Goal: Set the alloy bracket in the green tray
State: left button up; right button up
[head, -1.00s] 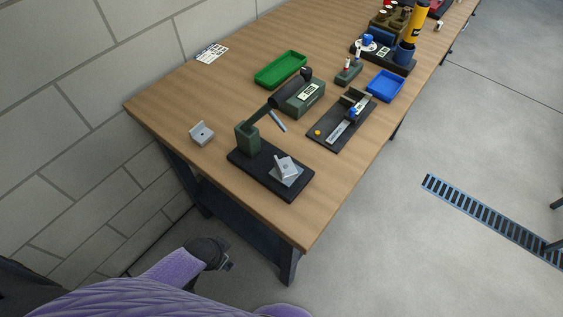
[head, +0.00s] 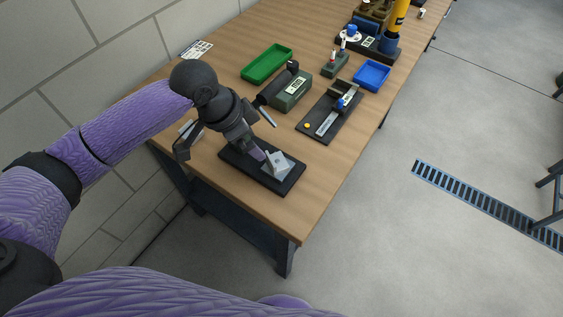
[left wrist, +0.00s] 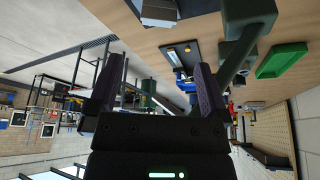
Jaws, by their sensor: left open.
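A silver angled bracket (head: 278,162) stands on the black base (head: 287,186) of a dark fixture near the table's front edge. My left gripper (head: 259,150) is over the black base, just left of the bracket; contact cannot be told. Its fingers are apart with nothing between them in the left wrist view (left wrist: 155,78). My right gripper is not in view.
A dark green device (head: 292,92) stands between the fixture and the green tray. A black board with a metal slide (head: 327,122) and a blue tray (head: 372,75) lie to the right. A printed card (head: 197,49) lies by the wall.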

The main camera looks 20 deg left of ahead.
aim_at(271, 158)
pick_arm(q)
jog(key=b+x, duration=0.4)
jog(key=x, duration=0.7)
jog(key=shift+w+d+f, duration=0.1)
jog(key=shift+d+f, duration=0.1)
jog(key=shift+f, duration=0.15)
jog(key=c, duration=1.2)
jog(key=shift+r, duration=0.1)
